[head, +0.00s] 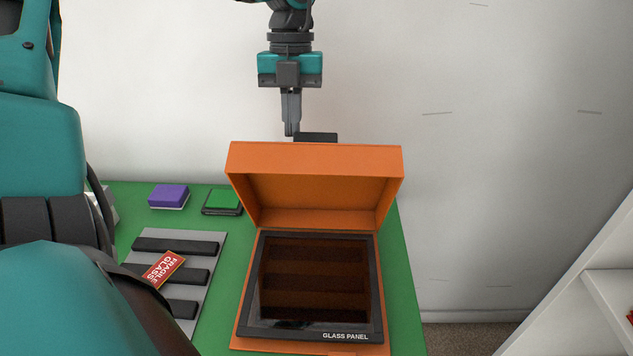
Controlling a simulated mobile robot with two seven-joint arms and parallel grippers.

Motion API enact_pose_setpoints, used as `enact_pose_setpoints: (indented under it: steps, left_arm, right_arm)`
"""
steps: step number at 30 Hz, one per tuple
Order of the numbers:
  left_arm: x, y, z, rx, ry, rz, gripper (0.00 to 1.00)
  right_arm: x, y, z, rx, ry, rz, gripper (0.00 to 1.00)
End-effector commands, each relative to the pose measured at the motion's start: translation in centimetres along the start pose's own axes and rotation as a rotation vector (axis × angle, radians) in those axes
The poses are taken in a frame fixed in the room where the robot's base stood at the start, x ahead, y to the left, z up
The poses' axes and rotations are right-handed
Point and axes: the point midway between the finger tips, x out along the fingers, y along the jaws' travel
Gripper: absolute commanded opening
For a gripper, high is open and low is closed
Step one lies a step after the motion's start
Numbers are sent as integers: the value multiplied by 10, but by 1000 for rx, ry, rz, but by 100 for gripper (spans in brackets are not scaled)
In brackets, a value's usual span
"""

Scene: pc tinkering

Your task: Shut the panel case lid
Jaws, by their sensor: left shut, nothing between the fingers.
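The orange panel case (237,333) stands on the green table, with a dark-framed glass panel (315,280) labelled "GLASS PANEL" lying in its base. Its orange lid (315,160) is hinged at the back and stands raised, with its hollow inside facing me. My left gripper (291,132) is shut and empty, pointing down just above and behind the lid's top edge, left of a small dark piece at that edge. I cannot tell whether it touches the lid. My right gripper is not in view.
A grey rack (213,258) with dark bars and a red "FRAGILE GLASS" label (164,270) lies left of the case. Purple (169,195) and green (223,200) blocks sit at the table's back left. A white shelf (590,290) stands at right. My arm covers the left side.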

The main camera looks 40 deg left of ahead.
Motion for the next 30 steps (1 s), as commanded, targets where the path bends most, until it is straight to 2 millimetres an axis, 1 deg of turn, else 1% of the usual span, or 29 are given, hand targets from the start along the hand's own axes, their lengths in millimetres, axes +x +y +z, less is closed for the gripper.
enact_pose_setpoints:
  steps: [12,16,20,30]
  left_arm:
    - [3,0,-13,1,0,-1,0]
    - [0,0,-13,0,0,-1,0]
    - [-10,0,-14,0,0,-1,0]
    - [-44,0,-21,0,0,0,0]
  right_arm:
    - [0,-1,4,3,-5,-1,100]
    - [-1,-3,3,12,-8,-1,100]
    - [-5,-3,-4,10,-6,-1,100]
    - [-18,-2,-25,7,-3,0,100]
